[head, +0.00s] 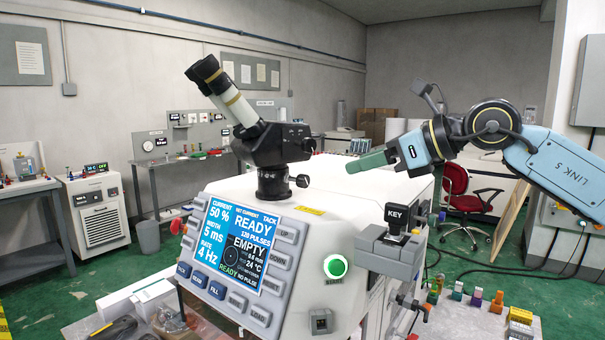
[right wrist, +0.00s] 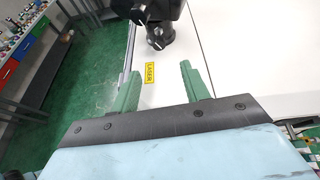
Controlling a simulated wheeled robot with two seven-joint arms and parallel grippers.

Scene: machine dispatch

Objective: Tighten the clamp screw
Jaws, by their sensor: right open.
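The clamp screw (head: 302,181) appears as a small dark knob on the right side of the black microscope mount (head: 273,183), on top of the white machine. In the right wrist view a dark knob (right wrist: 158,42) shows at the top, beyond the fingertips; it looks like the same screw. My right gripper (head: 358,162) comes in from the right, above the machine top, to the right of the screw and apart from it. Its two green fingers (right wrist: 157,72) are spread with nothing between them. My left gripper is not in view.
The microscope's eyepiece tube (head: 232,100) rises to the left of my right gripper. A key switch box (head: 393,245) and a lit green button (head: 335,267) are at the machine's front right. The white machine top (right wrist: 225,45) is clear between fingers and mount.

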